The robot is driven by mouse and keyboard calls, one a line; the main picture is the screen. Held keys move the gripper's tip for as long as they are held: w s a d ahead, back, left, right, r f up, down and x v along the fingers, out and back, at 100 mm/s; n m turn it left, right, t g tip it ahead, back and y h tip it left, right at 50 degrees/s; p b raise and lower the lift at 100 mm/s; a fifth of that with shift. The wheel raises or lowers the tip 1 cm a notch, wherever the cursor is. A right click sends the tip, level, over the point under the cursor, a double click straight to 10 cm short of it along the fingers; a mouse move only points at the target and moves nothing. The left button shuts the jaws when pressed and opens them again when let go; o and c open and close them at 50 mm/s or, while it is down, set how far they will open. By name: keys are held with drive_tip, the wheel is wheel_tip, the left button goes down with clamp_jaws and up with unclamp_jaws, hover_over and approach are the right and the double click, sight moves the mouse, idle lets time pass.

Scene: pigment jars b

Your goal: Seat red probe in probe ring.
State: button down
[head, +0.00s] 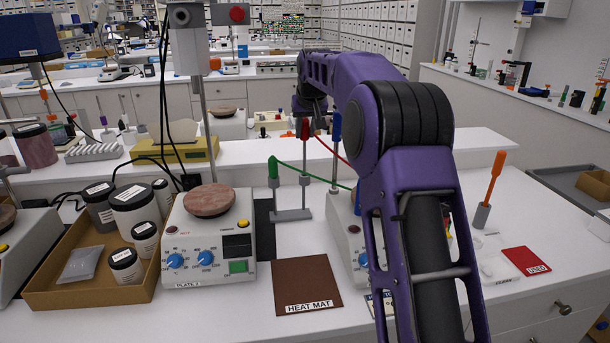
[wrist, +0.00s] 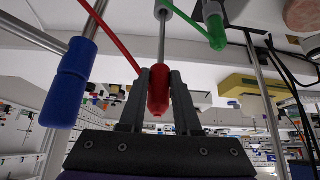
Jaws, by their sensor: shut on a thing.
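The red probe (head: 305,128) is upright in the head view, with a red handle above a thin metal shaft. My gripper (head: 306,117) is shut on its handle from above. In the wrist view the red handle (wrist: 158,92) sits between the two dark fingers (wrist: 160,78), and a red cable runs off it. In the head view the shaft lines up with a small grey ring (head: 304,180) on the probe stand (head: 291,215). I cannot tell whether the tip is inside the ring or just in front of or behind it.
A green probe (head: 273,168) stands left of the red one, its cable crossing to the right. A blue probe (head: 337,124) stands close on the right. A hot plate (head: 208,240) and a brown heat mat (head: 307,284) lie nearer. My arm hides part of the right hot plate (head: 345,240).

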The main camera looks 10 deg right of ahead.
wheel_tip(320, 180, up, 7)
drive_tip(key=shift+r, duration=0.15)
idle(0.9)
